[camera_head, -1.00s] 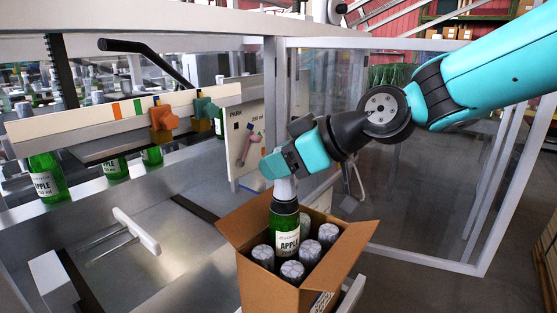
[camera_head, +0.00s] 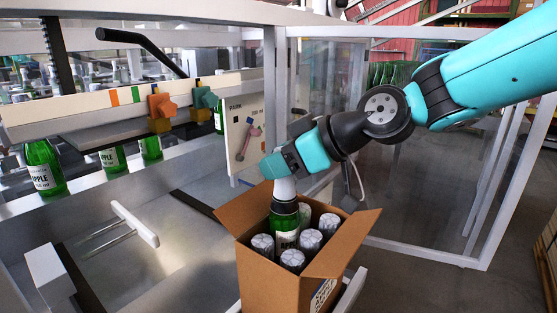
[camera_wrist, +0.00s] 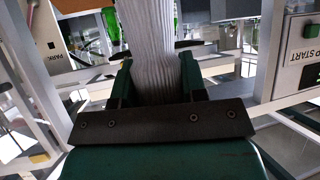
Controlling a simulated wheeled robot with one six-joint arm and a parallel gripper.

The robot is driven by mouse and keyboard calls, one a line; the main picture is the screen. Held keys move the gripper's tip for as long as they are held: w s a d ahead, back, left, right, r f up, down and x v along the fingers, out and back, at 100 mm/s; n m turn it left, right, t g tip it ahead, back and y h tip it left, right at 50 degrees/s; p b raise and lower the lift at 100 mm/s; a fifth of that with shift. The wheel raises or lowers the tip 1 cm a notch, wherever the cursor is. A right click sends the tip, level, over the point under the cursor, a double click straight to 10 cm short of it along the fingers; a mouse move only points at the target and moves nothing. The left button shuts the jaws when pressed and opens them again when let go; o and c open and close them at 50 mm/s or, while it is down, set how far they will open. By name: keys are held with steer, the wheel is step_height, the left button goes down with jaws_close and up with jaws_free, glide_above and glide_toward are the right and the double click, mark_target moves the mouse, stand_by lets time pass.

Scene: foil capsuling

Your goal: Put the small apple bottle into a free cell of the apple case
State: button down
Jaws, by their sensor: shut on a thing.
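My gripper (camera_head: 285,186) is shut on the foil-covered neck of the small apple bottle (camera_head: 286,222), a green bottle with a white label. It holds the bottle upright, its lower part down inside the open cardboard case (camera_head: 262,278). The bottle's base is hidden by the case wall and the other bottles, so I cannot tell if it touches the bottom. In the wrist view the silver foil neck (camera_wrist: 152,50) lies between the fingers. Several foil-topped bottles (camera_head: 292,259) stand in the case around the held one.
The case flaps (camera_head: 357,228) stand open to the sides. At left, several green bottles (camera_head: 43,168) stand behind a rail with orange (camera_head: 161,107) and teal (camera_head: 204,98) clamps. A clear panel in a grey frame (camera_head: 483,190) stands behind the case.

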mark_target(279, 181)
steer(key=shift+f+b, duration=1.75)
steer(key=shift+f, duration=0.25)
steer(key=shift+r, duration=0.15)
steer(key=shift+r+p, duration=4.3)
steer(key=shift+r, duration=2)
steer(key=shift+b, duration=0.5)
